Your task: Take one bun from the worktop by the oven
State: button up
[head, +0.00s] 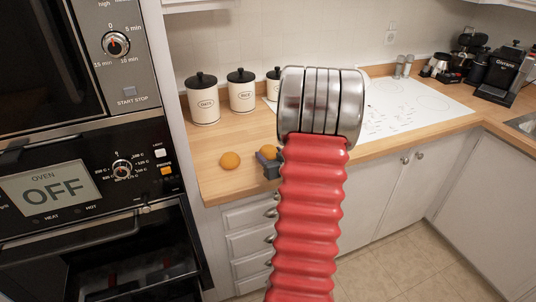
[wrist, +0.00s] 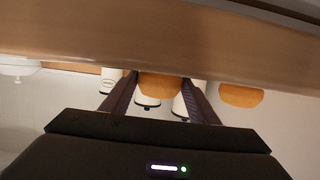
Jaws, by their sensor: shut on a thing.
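Two round orange-brown buns are in view at the worktop (head: 222,184) by the oven. In the head view one bun (head: 230,160) sits on the wood, clear of my gripper. The other bun (head: 267,152) is just right of it, partly hidden by my gripper (head: 268,162). The wrist view appears upside down. There my gripper (wrist: 158,98) has its two dark fingers on either side of one bun (wrist: 160,85), shut on it. The free bun (wrist: 241,95) is to the right, outside the fingers. I cannot tell whether the held bun still touches the wood.
The oven (head: 75,190) stands at the left, its display reading OFF. White canisters with black lids (head: 203,100) stand behind the buns. A white hob (head: 410,105) lies to the right, with a coffee machine (head: 500,75) beyond. Drawers (head: 250,240) are below the worktop.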

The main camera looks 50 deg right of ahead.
aim_at(270, 150)
jog(key=shift+r, duration=5.05)
